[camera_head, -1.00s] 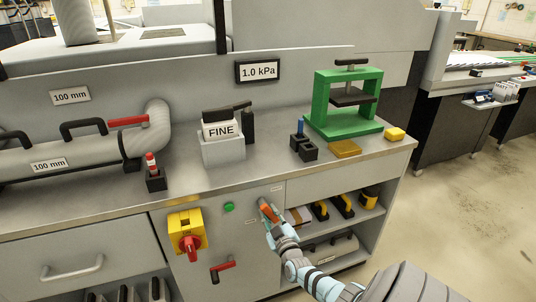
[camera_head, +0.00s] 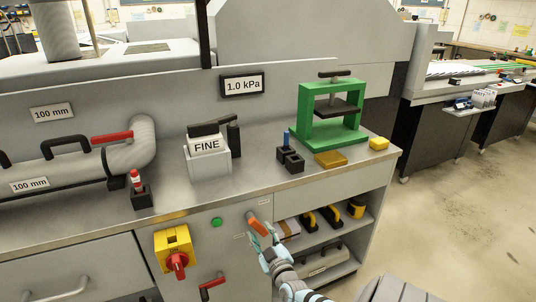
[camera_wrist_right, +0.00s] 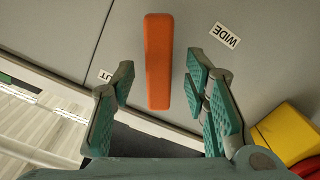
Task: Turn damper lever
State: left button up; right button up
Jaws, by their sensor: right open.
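The orange lever (camera_head: 258,226) is on the grey cabinet front, below the worktop edge and right of a green button. In the right wrist view the orange lever (camera_wrist_right: 158,62) stands upright in the picture, between a "WIDE" label (camera_wrist_right: 225,35) and a partly hidden label ending in "UT" (camera_wrist_right: 105,76). My right gripper (camera_head: 268,245) is at the lever's lower end. Its open fingers (camera_wrist_right: 160,80) stand on both sides of the lever, with visible gaps. My left gripper is not in view.
A yellow box with a red rotary switch (camera_head: 175,252) and a red-handled lever (camera_head: 212,287) are left of the gripper. Open shelves with yellow-handled tools (camera_head: 318,217) are to the right. The worktop edge (camera_head: 210,208) runs above the lever.

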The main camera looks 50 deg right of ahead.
jog(key=v, duration=0.9)
jog(key=shift+s+a, duration=0.1)
